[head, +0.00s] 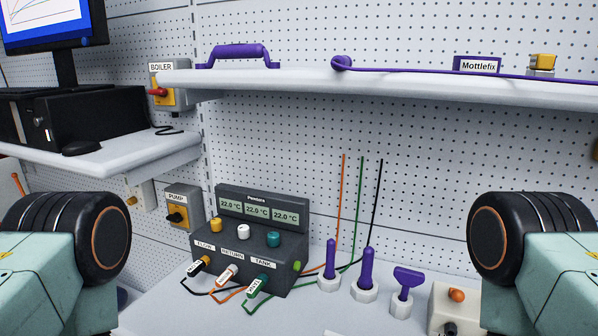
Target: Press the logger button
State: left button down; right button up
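The logger looks to be the dark grey box (240,262) on the bench, left of centre in the head view. It carries a raised panel with several small displays reading 22.0 °C. Yellow (216,224), white (243,231) and teal (273,239) knob-like caps sit on its top. A small green round piece (297,266) on its right side may be the button; I cannot tell for sure. Plugs marked FLOW, RETURN and TANK are on its front. Parts of my arms show at the left and right edges, but neither gripper is in view.
Purple-handled valves (367,272) stand right of the box, with a white block (458,308) beyond. Orange, green and black cables run behind and before the box. A PUMP switch (182,210) is on the wall. A shelf (400,86) overhangs the bench.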

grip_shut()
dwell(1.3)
